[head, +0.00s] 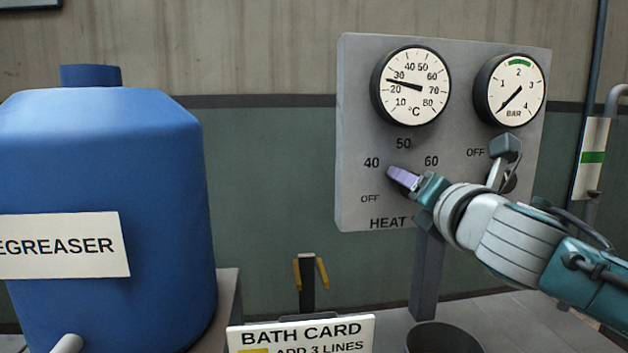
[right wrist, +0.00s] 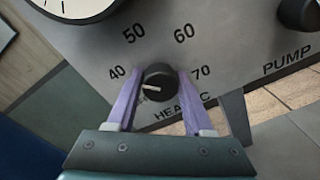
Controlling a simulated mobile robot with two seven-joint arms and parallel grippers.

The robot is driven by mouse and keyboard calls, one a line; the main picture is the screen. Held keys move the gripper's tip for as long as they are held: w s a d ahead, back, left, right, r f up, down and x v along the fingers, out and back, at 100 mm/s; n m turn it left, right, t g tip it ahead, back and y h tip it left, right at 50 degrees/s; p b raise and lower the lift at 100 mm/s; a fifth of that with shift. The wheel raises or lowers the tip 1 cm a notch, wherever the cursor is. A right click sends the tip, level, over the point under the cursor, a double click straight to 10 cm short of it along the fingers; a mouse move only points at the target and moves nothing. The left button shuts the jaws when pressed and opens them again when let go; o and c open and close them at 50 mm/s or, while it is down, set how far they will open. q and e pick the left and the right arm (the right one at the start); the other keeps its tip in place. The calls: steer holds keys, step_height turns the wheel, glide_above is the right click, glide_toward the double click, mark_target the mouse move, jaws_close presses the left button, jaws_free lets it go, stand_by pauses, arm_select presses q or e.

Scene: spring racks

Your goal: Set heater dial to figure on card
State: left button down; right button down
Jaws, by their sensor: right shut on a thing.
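The heater dial (right wrist: 158,82) is a dark round knob with a white pointer mark, on a grey panel (head: 440,60). Its pointer aims left, below the 40. In the right wrist view my right gripper (right wrist: 158,90) has a purple finger on each side of the dial, shut on it. In the head view the right gripper (head: 402,178) hides the dial; 40, 50, 60 and OFF show around it. The bath card (head: 300,333) is white and cut off by the bottom edge; only its title and "ADD 3 LINES" read. My left gripper is not in view.
A temperature gauge (head: 411,86) reads between 20 and 30. A bar gauge (head: 510,90) sits to its right. The pump knob (right wrist: 300,12) is right of the dial. A blue degreaser drum (head: 110,180) fills the left. A dark round container (head: 443,338) stands below the panel.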

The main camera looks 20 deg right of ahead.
steer(key=m, duration=0.9)
steer(key=shift+m, duration=0.4)
steer(key=m, duration=0.4)
steer(key=shift+f, duration=0.1)
steer(key=m+p, duration=0.1)
steer(key=m, duration=0.4)
steer(key=shift+t, duration=0.3)
steer(key=m, duration=0.3)
steer(key=shift+m+p, duration=0.3)
steer(key=shift+p, duration=0.1)
steer(key=m, duration=0.3)
steer(key=shift+m+p, duration=0.3)
steer(key=shift+p, duration=0.05)
steer(key=m, duration=0.4)
steer(key=shift+p, duration=0.3)
steer(key=shift+m, duration=1.4)
